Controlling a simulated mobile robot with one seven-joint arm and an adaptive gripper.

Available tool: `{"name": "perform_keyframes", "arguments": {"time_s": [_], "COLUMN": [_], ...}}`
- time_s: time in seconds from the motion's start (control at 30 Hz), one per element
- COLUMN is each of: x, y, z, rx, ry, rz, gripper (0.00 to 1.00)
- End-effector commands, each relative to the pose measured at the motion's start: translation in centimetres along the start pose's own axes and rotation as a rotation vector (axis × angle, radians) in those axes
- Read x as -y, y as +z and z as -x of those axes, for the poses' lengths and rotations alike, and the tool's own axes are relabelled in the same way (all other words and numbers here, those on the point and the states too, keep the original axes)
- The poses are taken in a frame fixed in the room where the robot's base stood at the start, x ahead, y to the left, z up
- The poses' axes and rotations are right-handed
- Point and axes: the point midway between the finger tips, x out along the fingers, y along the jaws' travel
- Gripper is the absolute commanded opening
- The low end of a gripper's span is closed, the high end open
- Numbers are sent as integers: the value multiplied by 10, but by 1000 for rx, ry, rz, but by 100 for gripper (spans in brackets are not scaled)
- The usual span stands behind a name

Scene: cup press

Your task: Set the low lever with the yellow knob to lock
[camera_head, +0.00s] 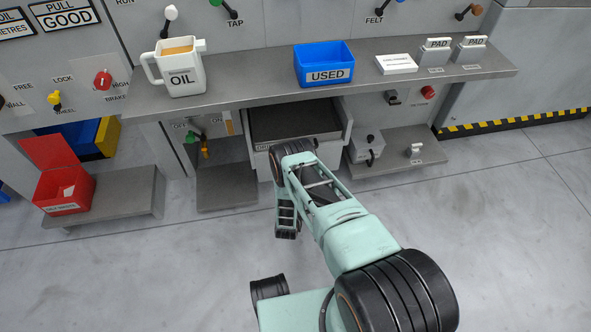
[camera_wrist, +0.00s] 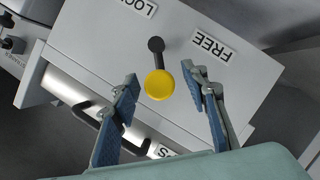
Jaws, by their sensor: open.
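In the wrist view the yellow knob (camera_wrist: 160,85) sits on a short black lever (camera_wrist: 156,50) on a pale panel (camera_wrist: 95,45). A LOCK label (camera_wrist: 137,6) is at the top left, partly cut off, and a FREE label (camera_wrist: 210,45) is to the right. The knob points down in the picture, below both labels. My gripper (camera_wrist: 160,77) is open, with one finger on each side of the knob and a visible gap on both sides. In the head view my arm seems to hide this lever.
A dark bar handle (camera_wrist: 105,130) is close to my left finger. In the head view an open drawer (camera_head: 295,122) is above my arm's end. Another yellow-knobbed lever (camera_head: 54,98) marked WHEEL is higher at the left. The floor (camera_head: 150,270) is clear at the front left.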

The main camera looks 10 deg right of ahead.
Motion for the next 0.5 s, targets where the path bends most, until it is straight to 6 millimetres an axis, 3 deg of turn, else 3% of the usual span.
{"name": "perform_keyframes", "arguments": {"time_s": [0.33, 0.5], "x": [1, 0], "y": [0, 0], "z": [1, 0], "rx": [0, 0], "ry": [0, 0], "rz": [0, 0], "gripper": [41, 22]}}
